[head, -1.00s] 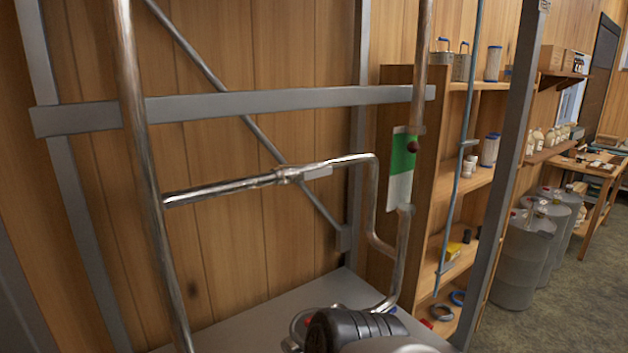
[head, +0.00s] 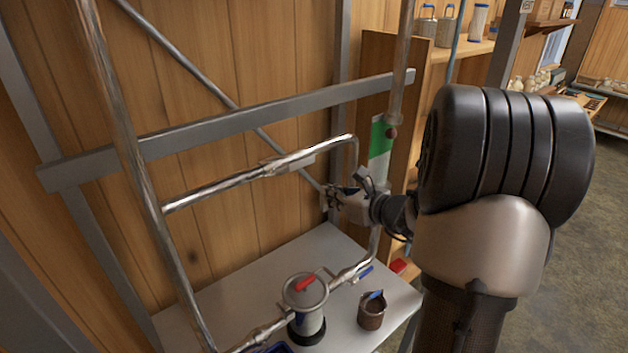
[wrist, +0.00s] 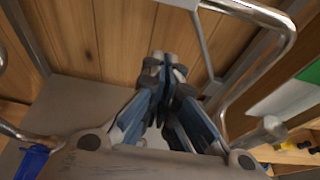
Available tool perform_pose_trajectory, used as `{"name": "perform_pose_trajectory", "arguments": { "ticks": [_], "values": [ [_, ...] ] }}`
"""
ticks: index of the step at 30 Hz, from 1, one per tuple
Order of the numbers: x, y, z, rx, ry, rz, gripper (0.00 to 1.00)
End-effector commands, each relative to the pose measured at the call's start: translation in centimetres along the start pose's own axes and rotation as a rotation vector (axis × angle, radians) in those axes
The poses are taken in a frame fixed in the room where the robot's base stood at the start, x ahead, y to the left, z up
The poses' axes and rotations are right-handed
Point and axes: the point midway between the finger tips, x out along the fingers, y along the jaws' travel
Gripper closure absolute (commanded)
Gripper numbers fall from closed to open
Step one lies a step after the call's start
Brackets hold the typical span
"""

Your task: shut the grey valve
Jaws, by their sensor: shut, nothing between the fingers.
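The grey valve (head: 275,166) is on the upper horizontal pipe (head: 215,188) in the head view. Its short grey lever (head: 303,162) lies roughly along the pipe. My gripper (head: 328,198) is below and a little right of the valve, apart from it in the picture. In the wrist view my gripper (wrist: 166,62) has its blue-grey fingers together with nothing between them. A bent pipe (wrist: 262,14) passes above and right of the fingers there. I cannot clearly make out the grey lever in the wrist view.
A canister with a red lever (head: 305,284), a blue lever (head: 365,274) and a small brown pot (head: 371,312) are on or above the grey table (head: 230,282). A grey crossbar (head: 240,122) runs above the valve. A wooden shelf (head: 440,60) stands behind at right.

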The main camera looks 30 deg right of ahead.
Motion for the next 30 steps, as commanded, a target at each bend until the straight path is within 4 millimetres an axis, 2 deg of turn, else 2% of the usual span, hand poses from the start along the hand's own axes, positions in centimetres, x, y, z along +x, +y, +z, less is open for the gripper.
{"name": "perform_pose_trajectory", "arguments": {
  "ticks": [13, 15, 18, 23, 30],
  "values": [
    [9.2, 0.4, -0.1, -0.002, 0.002, 0.007, 1.0],
    [8.3, 0.2, 1.8, -0.005, -0.002, 0.002, 1.0],
    [7.8, 0.2, 2.9, -0.005, -0.001, 0.002, 1.0],
    [7.5, 0.2, 3.7, -0.003, 0.001, 0.002, 1.0],
    [7.5, 0.2, 3.7, -0.003, 0.001, 0.003, 1.0]
  ]
}}
